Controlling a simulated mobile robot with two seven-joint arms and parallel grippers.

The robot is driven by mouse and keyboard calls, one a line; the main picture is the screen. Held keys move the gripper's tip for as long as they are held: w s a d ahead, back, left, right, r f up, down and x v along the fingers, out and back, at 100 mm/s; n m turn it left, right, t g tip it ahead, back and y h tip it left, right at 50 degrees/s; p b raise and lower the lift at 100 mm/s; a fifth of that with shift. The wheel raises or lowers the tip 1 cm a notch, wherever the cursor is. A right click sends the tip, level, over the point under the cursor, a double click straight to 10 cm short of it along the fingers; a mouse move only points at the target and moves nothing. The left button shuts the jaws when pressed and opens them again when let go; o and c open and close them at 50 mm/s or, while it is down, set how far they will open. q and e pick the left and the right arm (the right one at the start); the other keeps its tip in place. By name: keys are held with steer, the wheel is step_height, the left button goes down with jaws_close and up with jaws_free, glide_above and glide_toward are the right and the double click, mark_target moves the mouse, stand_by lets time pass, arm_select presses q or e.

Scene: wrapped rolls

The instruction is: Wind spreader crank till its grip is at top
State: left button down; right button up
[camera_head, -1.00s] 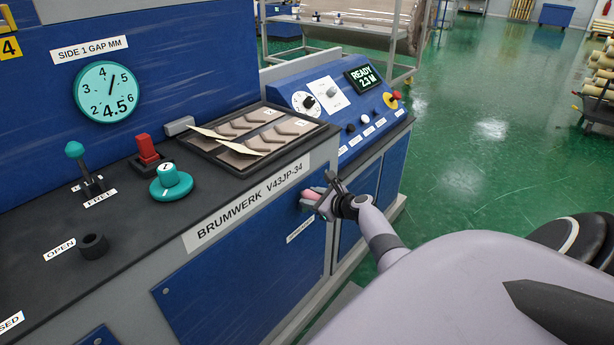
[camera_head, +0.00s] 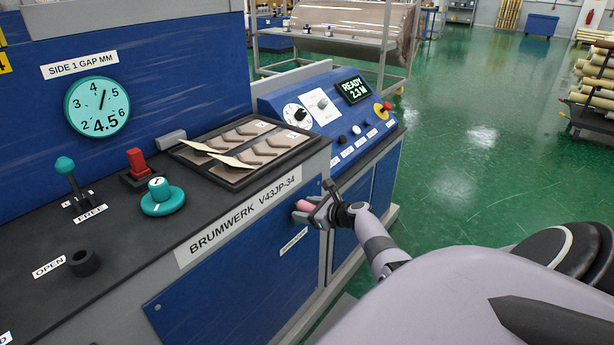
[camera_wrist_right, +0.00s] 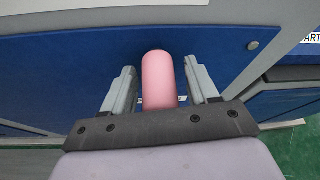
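The pink grip (camera_head: 303,205) is a rounded cylinder at the upper right of the blue front panel, under the worktop edge. It also shows in the right wrist view (camera_wrist_right: 159,80), between the two grey fingers. My right gripper (camera_head: 318,211) is at the grip with one finger on each side; in the wrist view (camera_wrist_right: 160,90) narrow gaps show between the fingers and the grip, so it looks open around it. The crank's arm and hub are hidden, so I cannot tell the grip's position on its turn. My left gripper is not in view.
The dark worktop (camera_head: 120,250) carries a teal lever (camera_head: 66,172), a teal knob (camera_head: 160,198), a red switch (camera_head: 137,162) and a tray (camera_head: 312,140). A teal gap dial (camera_head: 97,106) hangs behind. A blue console (camera_head: 310,98) reads READY. The green floor (camera_head: 470,170) at right is clear.

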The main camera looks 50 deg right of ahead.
steer(key=shift+s+r+p, duration=0.35)
steer(key=shift+s+p, duration=0.2)
steer(key=shift+s, duration=0.05)
steer(key=p+v, duration=0.2)
steer(key=v, duration=0.3)
steer(key=shift+s, duration=0.4)
steer(key=shift+s, duration=0.1)
